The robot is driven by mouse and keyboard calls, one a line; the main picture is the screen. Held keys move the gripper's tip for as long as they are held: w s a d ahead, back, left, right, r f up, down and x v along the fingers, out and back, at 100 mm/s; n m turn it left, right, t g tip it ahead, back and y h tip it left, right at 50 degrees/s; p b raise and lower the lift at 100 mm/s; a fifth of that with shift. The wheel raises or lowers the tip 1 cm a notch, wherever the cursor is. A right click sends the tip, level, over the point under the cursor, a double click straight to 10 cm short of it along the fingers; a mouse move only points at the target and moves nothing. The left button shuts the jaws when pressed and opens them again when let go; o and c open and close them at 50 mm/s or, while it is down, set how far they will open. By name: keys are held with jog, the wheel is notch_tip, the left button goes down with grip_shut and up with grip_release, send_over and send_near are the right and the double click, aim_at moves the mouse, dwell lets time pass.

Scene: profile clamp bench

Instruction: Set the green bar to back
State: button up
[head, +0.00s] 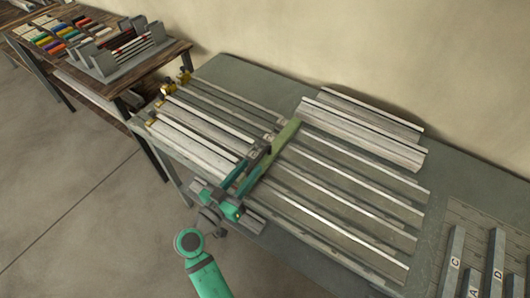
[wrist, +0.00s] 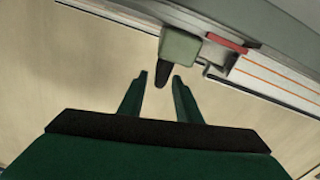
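The green bar (head: 286,134) is a pale olive bar lying crosswise over the long rails near the middle of the bench in the head view. Its nearer part is overlapped by my teal arm and dark green fingers. In the wrist view, a grey-green block (wrist: 180,47) with a dark peg (wrist: 162,76) sticks out toward me; it looks like part of the bar. My gripper (wrist: 160,78) is open. The peg's tip shows between the two fingertips, and gaps show on both sides. I cannot tell how deep the peg sits between them.
The bench (head: 225,70) carries several parallel metal rails, with loose profiles (head: 365,130) along the back. Lettered grey blocks (head: 497,262) stand at the right. A wooden side table (head: 82,82) with coloured pieces and a grey rack is at the left. A red piece (wrist: 228,45) sits beside the block.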

aim_at(267, 148)
jog(key=x, duration=0.8)
jog(key=shift+w, duration=0.1)
jog(key=shift+c, duration=0.7)
grip_shut()
